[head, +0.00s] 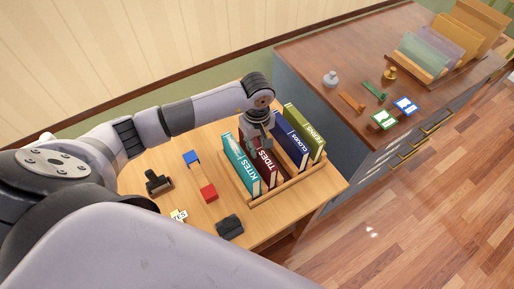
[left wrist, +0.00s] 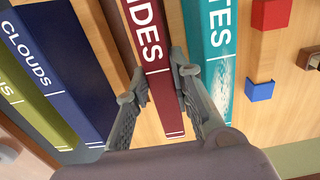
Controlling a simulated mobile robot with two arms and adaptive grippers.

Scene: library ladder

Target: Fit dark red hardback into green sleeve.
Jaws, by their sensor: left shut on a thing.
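The dark red hardback (head: 267,171), lettered TIDES, stands upright in a wooden rack (head: 293,187) between a teal book and a navy book. My left gripper (head: 262,148) is over its upper part. In the left wrist view my left gripper (left wrist: 157,70) has one finger on each side of the dark red spine (left wrist: 149,35), shut on it. An olive-green upright item (head: 309,132) with white lettering stands at the rack's right end; I cannot tell whether it is a book or the green sleeve. My right gripper is not in view.
The teal book (head: 240,163) and navy book (head: 290,143) stand close on either side. Red and blue blocks (head: 208,193) and dark items (head: 229,227) lie on the left of the table. A grey cabinet (head: 325,70) with small objects and a file rack adjoins on the right.

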